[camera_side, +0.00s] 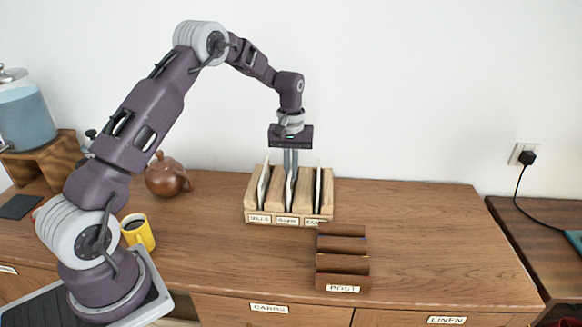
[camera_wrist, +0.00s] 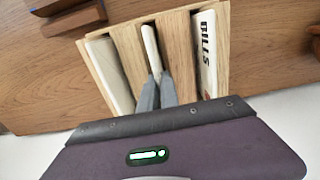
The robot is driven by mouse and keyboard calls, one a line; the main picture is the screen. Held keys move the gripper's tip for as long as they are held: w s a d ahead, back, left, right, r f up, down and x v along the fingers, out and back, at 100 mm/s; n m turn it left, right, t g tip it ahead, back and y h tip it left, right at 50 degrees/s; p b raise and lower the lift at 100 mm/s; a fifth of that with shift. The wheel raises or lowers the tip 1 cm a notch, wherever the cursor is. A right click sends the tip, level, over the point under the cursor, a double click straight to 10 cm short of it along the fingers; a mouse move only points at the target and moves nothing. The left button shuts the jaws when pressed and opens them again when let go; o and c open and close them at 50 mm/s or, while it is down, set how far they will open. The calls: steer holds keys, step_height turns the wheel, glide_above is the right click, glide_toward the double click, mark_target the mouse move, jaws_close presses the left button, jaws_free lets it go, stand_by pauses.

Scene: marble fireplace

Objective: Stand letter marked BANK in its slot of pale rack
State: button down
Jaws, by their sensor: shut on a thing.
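The pale rack (camera_side: 308,208) stands on the wooden top near the wall, with three slots. Its left label reads BILLS and the middle one appears to read BANK; the right one is too small to read. A white letter (camera_side: 290,198) stands in the middle slot, close to upright; its marking is hidden. My gripper (camera_side: 290,172) is above that slot, shut on this letter. The wrist view shows the fingertips (camera_wrist: 157,78) on the letter's edge (camera_wrist: 150,42). A letter marked BILLS (camera_wrist: 207,52) stands in one outer slot, another letter (camera_wrist: 112,72) in the opposite outer slot.
A dark brown stepped rack labelled POST (camera_side: 343,264) stands in front, to the right. A brown teapot (camera_side: 167,177) and yellow mug (camera_side: 140,236) are to the left. The top to the right of the pale rack is clear.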

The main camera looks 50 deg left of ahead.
steer(key=shift+f, duration=0.4)
steer(key=c, duration=1.5)
jaws_free()
step_height(320, 180, up, 8)
steer(key=shift+r, duration=0.55)
